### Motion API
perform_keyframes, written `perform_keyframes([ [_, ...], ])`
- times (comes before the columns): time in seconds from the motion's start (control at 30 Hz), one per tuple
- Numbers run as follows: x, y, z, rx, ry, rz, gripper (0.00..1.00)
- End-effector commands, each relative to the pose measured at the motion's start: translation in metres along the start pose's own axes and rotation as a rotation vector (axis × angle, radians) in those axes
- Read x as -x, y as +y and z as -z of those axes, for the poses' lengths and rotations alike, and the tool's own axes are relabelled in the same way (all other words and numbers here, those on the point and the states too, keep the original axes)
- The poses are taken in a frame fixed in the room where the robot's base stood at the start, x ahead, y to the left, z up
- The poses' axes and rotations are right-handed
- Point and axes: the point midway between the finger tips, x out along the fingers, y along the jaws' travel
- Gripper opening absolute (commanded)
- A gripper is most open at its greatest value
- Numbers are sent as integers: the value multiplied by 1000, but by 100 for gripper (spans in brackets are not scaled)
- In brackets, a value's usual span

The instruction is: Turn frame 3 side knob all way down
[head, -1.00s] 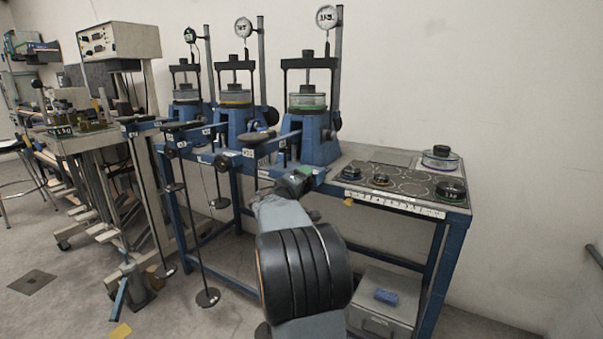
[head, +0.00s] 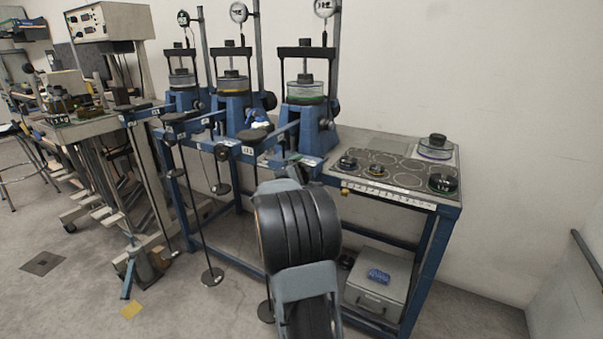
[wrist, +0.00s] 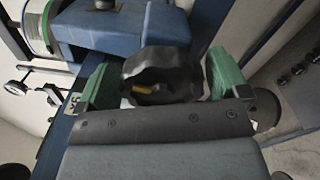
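Three blue lever frames stand in a row on the bench in the head view. I take the rightmost one (head: 312,115) as frame 3; its number is not readable. It holds a clear round cell with a green ring under a dial gauge, with dark knobs on its right side. In the wrist view a black lobed knob (wrist: 160,75) sits between the green fingertips of my gripper (wrist: 160,85), beside a blue body (wrist: 125,25). The fingers stand wide on both sides of the knob, and I cannot tell whether they touch it. In the head view my arm hides the fingers.
The bench top (head: 400,165) at right carries several dark round weights and marked circles. A grey box (head: 378,285) with a blue item stands below. Thin hanging rods (head: 205,235) with round bases lie left of my arm. A white wall is behind.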

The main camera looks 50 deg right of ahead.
Motion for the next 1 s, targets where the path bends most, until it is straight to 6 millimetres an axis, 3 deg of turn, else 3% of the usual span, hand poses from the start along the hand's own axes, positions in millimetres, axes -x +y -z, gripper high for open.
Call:
perform_keyframes([
  [0.3,5,-2,3,-1,6,2,96],
  [0.7,49,-3,2,-2,5,2,96],
  [1.0,61,-2,1,-1,4,5,96],
])
